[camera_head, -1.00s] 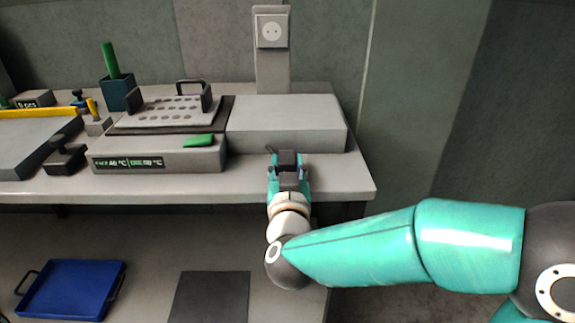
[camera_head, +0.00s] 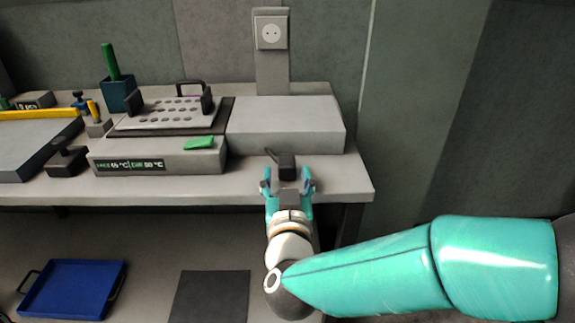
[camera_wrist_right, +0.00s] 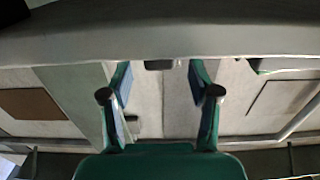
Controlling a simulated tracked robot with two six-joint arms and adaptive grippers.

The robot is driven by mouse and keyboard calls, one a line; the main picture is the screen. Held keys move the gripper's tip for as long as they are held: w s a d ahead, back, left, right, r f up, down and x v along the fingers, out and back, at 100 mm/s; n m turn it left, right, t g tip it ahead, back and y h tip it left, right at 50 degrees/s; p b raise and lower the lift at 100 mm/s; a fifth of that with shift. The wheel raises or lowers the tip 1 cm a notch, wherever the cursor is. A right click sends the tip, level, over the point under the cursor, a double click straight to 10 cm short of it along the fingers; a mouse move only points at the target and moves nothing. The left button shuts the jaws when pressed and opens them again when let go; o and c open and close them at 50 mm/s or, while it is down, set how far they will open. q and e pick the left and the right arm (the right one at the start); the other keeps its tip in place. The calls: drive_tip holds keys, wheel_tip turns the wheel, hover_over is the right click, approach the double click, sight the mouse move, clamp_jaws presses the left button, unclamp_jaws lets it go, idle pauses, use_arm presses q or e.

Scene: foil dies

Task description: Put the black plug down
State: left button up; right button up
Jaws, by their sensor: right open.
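The black plug (camera_head: 287,166) sits on the grey bench top near its front edge, in front of the plain grey block, with a short dark cable end at its upper left. I cannot make out the plug for sure there. My left gripper is not in view.
A wall socket (camera_head: 271,32) is on a post behind the grey block (camera_head: 285,125). A blue tray (camera_head: 72,288) lies below the bench.

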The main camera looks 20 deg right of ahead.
drive_tip(key=v, duration=0.8)
wheel_tip(320, 180, down, 30)
drive_tip(key=w+n+g+y, duration=0.2)
drive_tip(key=g+y, duration=0.4)
drive_tip(key=g, duration=0.2)
drive_tip(key=s+f+g+y, duration=0.3)
drive_tip(key=s+f+g, duration=0.5)
drive_tip(key=s+f, duration=0.8)
drive_tip(key=shift+s+a+f+m+g+p, duration=0.3)
drive_tip(key=shift+s+f+m+g, duration=0.05)
drive_tip(key=shift+m+g, duration=0.05)
wheel_tip(320, 180, up, 23)
drive_tip(key=p, duration=2.3)
drive_tip(key=shift+r, duration=0.2)
